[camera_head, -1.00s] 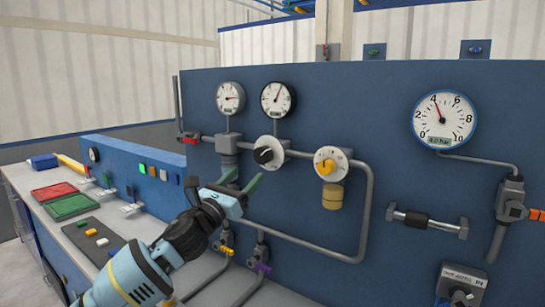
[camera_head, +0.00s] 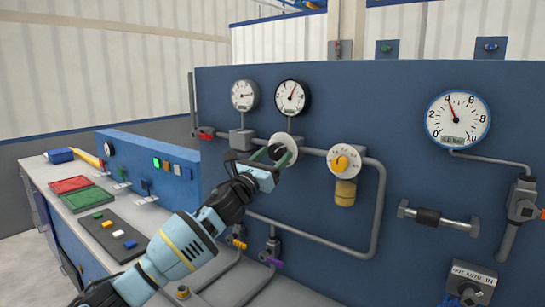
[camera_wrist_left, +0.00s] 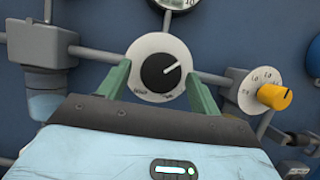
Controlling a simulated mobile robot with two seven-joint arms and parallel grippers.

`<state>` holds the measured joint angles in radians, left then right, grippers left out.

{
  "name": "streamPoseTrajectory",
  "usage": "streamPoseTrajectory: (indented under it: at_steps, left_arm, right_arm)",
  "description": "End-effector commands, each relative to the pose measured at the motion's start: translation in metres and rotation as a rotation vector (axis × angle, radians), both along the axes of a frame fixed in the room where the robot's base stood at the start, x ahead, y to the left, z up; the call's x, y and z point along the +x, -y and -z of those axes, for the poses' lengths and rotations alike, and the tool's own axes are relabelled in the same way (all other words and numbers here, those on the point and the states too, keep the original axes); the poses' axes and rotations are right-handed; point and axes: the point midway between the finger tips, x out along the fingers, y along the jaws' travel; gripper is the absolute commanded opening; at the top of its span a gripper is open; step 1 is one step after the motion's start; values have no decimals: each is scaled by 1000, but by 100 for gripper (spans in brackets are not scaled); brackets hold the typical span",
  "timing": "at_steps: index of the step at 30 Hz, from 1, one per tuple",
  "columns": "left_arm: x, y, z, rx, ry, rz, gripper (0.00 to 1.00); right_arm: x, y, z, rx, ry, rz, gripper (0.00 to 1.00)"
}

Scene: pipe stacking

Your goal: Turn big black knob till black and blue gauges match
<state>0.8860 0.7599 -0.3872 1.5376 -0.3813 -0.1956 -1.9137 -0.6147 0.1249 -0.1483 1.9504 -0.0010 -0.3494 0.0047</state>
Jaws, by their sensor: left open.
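The big black knob (camera_wrist_left: 165,73) sits on a round white dial with its white mark pointing up and right; in the head view my gripper partly hides the dial (camera_head: 287,142). My left gripper (camera_wrist_left: 156,68) is open, with one green finger on each side of the knob and clear gaps to it; it also shows in the head view (camera_head: 274,158). The black-rimmed gauge (camera_head: 291,98) is above the knob, its red needle pointing up and slightly right. The blue-rimmed gauge (camera_head: 458,121) is at the right, its needle up and slightly left near 4.
A yellow knob (camera_head: 341,163) on a white dial is right of the black knob. A grey-rimmed gauge (camera_head: 243,96) is at the left. Grey pipes (camera_head: 376,215) run along the blue panel (camera_head: 420,75). Colored trays (camera_head: 84,199) lie on the bench at the left.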

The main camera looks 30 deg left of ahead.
Motion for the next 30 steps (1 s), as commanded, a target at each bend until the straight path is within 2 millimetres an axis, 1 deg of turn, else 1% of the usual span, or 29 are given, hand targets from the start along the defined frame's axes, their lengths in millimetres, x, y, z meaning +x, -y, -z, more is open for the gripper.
streamPoseTrajectory:
  at_steps: [4, 11, 14, 21, 22, 30]
  left_arm:
    - [4, 1, -1, 1, -1, 1, 64]
    - [4, 1, -1, 1, -1, 1, 64]
    - [4, 1, -1, 0, -1, 1, 52]
    - [4, 1, -1, 0, 0, 1, 21]
    - [4, 1, -1, 0, 0, 1, 19]
    - [4, 2, -1, -33, -3, 3, 19]
  right_arm:
    - [1, 0, -1, -1, 2, 0, 59]
    - [0, 1, -1, -2, 2, 0, 59]
    - [0, 1, 0, -3, 3, 0, 59]
    - [0, 2, 0, -3, 2, 0, 59]
    - [0, 2, 0, -3, 2, 0, 59]
    - [0, 2, 0, -4, 1, 0, 59]
